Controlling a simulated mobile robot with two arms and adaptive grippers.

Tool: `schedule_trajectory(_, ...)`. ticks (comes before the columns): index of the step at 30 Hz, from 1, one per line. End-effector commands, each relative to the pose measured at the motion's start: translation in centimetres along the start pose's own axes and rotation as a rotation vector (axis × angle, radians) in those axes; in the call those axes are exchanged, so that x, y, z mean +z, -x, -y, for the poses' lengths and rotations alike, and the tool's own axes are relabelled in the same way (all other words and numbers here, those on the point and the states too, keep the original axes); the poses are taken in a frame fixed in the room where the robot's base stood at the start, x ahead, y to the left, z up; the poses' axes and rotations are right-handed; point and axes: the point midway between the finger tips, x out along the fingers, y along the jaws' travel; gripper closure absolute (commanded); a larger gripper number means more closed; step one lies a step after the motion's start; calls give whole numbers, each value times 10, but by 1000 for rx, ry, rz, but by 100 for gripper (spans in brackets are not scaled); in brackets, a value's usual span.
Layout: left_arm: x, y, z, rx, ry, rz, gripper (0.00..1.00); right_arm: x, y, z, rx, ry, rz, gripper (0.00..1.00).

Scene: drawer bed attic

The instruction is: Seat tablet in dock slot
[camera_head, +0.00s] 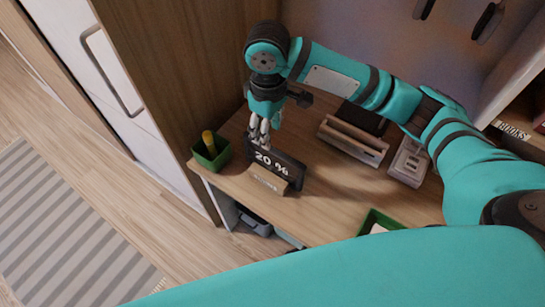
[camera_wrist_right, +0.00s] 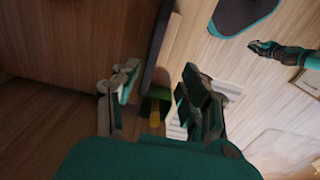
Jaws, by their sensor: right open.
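The tablet (camera_head: 276,164), a dark slab showing "20 %", stands tilted at the small wooden dock (camera_head: 267,180) with a label on its front. I cannot tell how deep the tablet's lower edge sits in the slot. My right gripper (camera_head: 262,132) is open above the tablet's upper left part, fingers pointing down. In the right wrist view, its fingers (camera_wrist_right: 157,98) are spread, and a dark edge, perhaps the tablet, runs between them. My left gripper (camera_wrist_right: 262,48) appears only small at the right of that view.
A green box (camera_head: 211,152) with a yellow item stands left of the tablet. A wooden holder (camera_head: 353,141) and a grey device (camera_head: 409,161) stand farther right. Another green box (camera_head: 378,221) is at the front. The desk (camera_head: 325,192) is clear between them. A wooden cabinet side rises behind the gripper.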

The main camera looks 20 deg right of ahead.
Motion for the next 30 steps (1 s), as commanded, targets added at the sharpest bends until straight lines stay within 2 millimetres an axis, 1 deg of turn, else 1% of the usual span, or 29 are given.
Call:
schedule_trajectory(1, 23, 2, 0, 1, -1, 35, 100, 2, -12, 0, -1, -2, 5, 56)
schedule_trajectory(3, 45, 5, -1, 1, -3, 69, 100, 1, -27, -1, -1, -2, 5, 56)
schedule_trajectory(4, 52, 6, -1, 2, -3, 79, 100, 2, -34, -1, 0, -2, 5, 56)
schedule_trajectory(6, 59, 8, -2, 3, -3, 87, 100, 1, -48, -1, -1, -3, 4, 56)
schedule_trajectory(8, 54, 8, -2, 2, -3, 80, 100, 1, -58, -1, 1, -2, 3, 56)
schedule_trajectory(11, 31, 7, 1, -1, -3, 45, 100, 1, -70, -1, 0, -1, 1, 56)
schedule_trajectory(12, 20, 6, 2, -2, -3, 28, 100, 0, -73, -1, 1, -1, 0, 56)
schedule_trajectory(15, 0, 6, 3, -4, -2, -3, 100, 0, -78, -1, 1, -1, -1, 56)
schedule_trajectory(17, -5, 7, 3, -3, -2, -8, 100, 2, -82, -2, 1, -2, 1, 56)
schedule_trajectory(20, -3, 11, 1, 0, 0, -3, 100, 5, -95, -4, 1, -2, 3, 56)
schedule_trajectory(24, 12, 14, -3, 4, 0, 19, 100, 7, -117, -6, 0, -1, 1, 56)
schedule_trajectory(27, 23, 16, -5, 6, 0, 36, 100, 6, -126, -6, 1, -1, -1, 56)
schedule_trajectory(30, 29, 16, -5, 6, 0, 45, 100, 6, -130, -6, 2, -1, -2, 56)
